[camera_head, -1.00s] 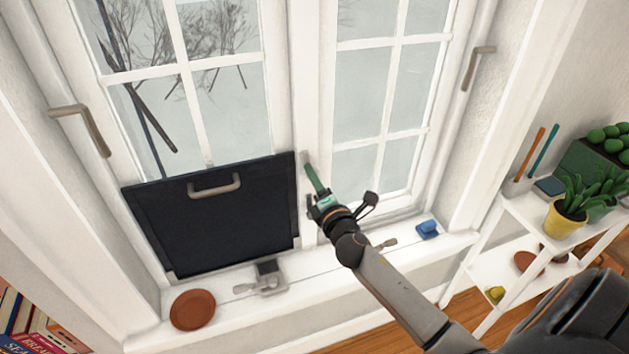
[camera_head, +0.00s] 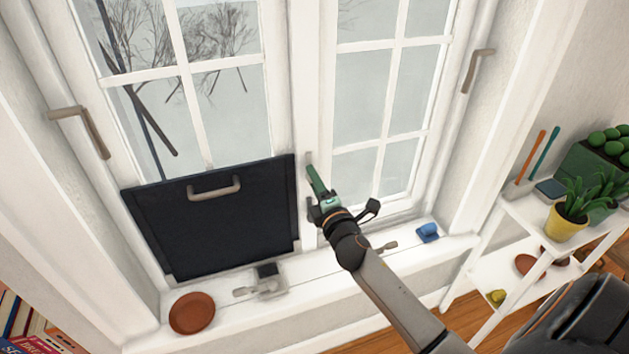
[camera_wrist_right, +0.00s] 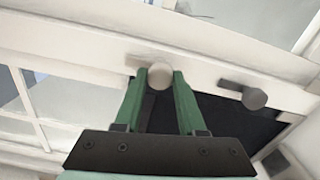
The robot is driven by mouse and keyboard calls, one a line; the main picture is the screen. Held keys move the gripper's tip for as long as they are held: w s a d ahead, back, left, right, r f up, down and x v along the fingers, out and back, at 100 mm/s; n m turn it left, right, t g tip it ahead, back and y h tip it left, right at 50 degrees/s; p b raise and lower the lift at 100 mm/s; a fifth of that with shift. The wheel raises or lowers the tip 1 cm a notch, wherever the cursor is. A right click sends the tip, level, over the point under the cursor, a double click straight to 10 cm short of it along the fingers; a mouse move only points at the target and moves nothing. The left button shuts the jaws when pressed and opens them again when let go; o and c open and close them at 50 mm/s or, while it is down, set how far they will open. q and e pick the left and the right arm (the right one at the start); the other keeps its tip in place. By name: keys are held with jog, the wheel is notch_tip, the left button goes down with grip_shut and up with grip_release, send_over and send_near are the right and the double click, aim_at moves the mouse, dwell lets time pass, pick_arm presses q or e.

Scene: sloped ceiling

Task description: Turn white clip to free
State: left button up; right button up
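The white clip (camera_wrist_right: 160,75) is a pale knob with a short bar behind it, mounted on the white window frame. In the right wrist view it sits between the two green fingertips of my right gripper (camera_wrist_right: 160,80), which appear to touch it on both sides. In the head view my right gripper (camera_head: 312,170) reaches up to the centre post beside the black panel (camera_head: 216,232), and its fingers partly cover the clip there. A second, greyer knob (camera_wrist_right: 254,98) is to the right in the wrist view, clear of the fingers. My left gripper is not in view.
The window sill below holds a brown round dish (camera_head: 192,313), a grey metal latch (camera_head: 268,283) and a blue object (camera_head: 428,232). A white shelf (camera_head: 520,215) with plants stands at the right. Books (camera_head: 30,335) are at lower left.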

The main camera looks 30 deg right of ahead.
jog(key=o, duration=0.4)
jog(key=shift+o, duration=0.2)
jog(key=b+v, duration=0.1)
jog(key=v, duration=1.1)
jog(key=shift+s, duration=0.3)
